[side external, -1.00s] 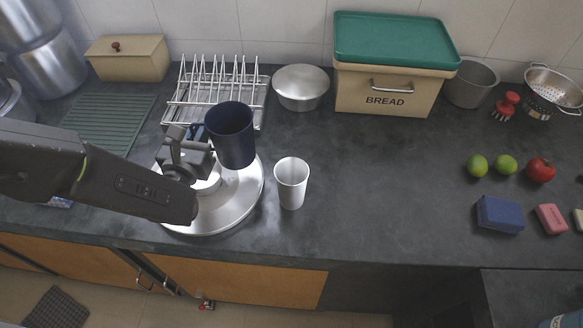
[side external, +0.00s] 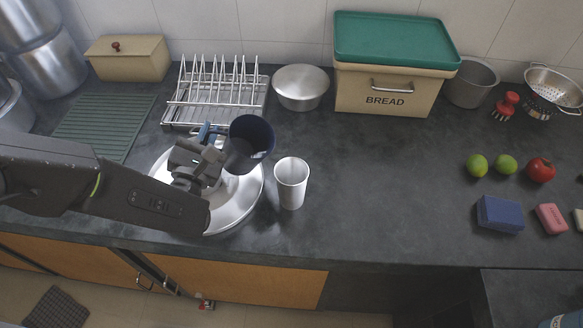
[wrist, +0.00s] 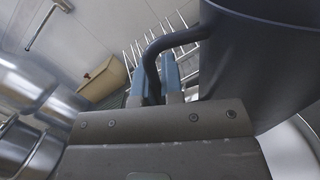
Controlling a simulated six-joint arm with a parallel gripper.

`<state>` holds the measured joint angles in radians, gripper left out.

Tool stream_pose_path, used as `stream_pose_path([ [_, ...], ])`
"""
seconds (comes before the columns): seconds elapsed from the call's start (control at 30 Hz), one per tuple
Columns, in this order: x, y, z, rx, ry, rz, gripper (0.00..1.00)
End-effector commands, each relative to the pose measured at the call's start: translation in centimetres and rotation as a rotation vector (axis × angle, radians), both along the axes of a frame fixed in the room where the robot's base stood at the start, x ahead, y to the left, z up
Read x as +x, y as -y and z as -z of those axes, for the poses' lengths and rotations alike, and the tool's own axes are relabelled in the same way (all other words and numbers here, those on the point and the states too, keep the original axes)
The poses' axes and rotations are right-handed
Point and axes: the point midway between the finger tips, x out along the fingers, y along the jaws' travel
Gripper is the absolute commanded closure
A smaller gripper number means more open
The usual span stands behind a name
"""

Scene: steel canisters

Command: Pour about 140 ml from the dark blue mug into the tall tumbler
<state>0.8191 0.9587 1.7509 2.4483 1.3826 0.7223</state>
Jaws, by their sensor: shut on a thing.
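The dark blue mug (side external: 248,143) is held in the air by my gripper (side external: 212,135), over the right part of a round metal lid or pan. The mug is tilted with its mouth toward the right, toward the tall white tumbler (side external: 291,183). The tumbler stands upright on the counter, right of the mug and apart from it. In the wrist view the blue fingers of my gripper (wrist: 157,85) are shut on the handle of the mug (wrist: 262,60). I cannot see any liquid in the mug or in the tumbler.
The round metal lid or pan (side external: 240,208) lies beneath the mug. A wire dish rack (side external: 215,95) and a metal bowl (side external: 300,87) stand behind. A bread bin (side external: 390,92) is at the back. The counter right of the tumbler is clear up to the limes (side external: 477,165) and a blue block (side external: 499,213).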

Motion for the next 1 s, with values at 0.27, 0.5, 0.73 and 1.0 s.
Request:
stream_pose_path([
  [0.27,-0.8,1.8,-2.3,0.153,0.079,-0.001,1.0],
  [0.5,-1.0,2.3,-3.5,0.238,0.119,-0.006,1.0],
  [0.73,-1.1,2.6,-4.2,0.282,0.142,-0.011,1.0],
  [1.0,-1.2,2.8,-4.7,0.32,0.162,-0.014,1.0],
])
